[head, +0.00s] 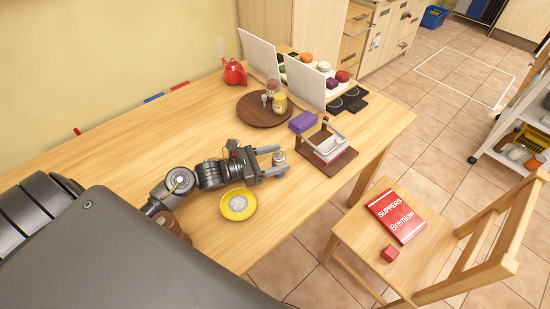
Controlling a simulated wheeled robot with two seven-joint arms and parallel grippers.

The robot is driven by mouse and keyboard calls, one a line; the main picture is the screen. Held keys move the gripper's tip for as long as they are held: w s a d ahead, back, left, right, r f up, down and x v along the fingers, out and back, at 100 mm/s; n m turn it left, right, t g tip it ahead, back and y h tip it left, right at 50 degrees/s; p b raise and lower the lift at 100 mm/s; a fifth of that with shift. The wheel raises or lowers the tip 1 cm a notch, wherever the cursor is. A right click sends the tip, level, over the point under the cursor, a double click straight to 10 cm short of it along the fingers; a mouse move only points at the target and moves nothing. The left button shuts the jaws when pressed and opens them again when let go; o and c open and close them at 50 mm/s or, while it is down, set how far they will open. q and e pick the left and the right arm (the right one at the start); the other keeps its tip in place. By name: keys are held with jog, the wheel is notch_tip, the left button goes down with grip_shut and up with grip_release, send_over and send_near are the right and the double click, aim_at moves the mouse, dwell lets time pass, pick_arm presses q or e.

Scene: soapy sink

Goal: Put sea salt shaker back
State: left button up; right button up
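A small shaker (279,158) with a grey top stands out between the two fingers of my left gripper (279,161), over the wooden table right of the yellow dish. The fingers lie on either side of it. I cannot tell whether they press on it, or whether it rests on the table. No label is readable, so I cannot confirm it is the sea salt. A round dark wooden board (250,116) farther back carries a yellow jar (280,102) and small glass or metal containers (268,92). My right gripper is not in view.
A yellow dish (238,204) sits just in front of my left gripper. A brown wooden stand (343,160) and a purple block (303,121) are to the right. White upright panels (306,83) and a red teapot (234,72) stand at the back. The table's left part is clear.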

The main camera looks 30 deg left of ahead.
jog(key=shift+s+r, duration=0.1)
pick_arm(q)
jog(key=shift+r+p, duration=0.25)
jog(key=shift+p, duration=0.1)
jog(key=v, duration=0.5)
jog(key=b+v, duration=0.1)
jog(key=v, duration=0.4)
jog(key=shift+s+a+f+b, duration=0.2)
jog(key=shift+s+b, duration=0.1)
jog(key=shift+s+a+r, duration=0.1)
jog(key=shift+s+a, duration=0.35)
jog(key=shift+s, duration=0.05)
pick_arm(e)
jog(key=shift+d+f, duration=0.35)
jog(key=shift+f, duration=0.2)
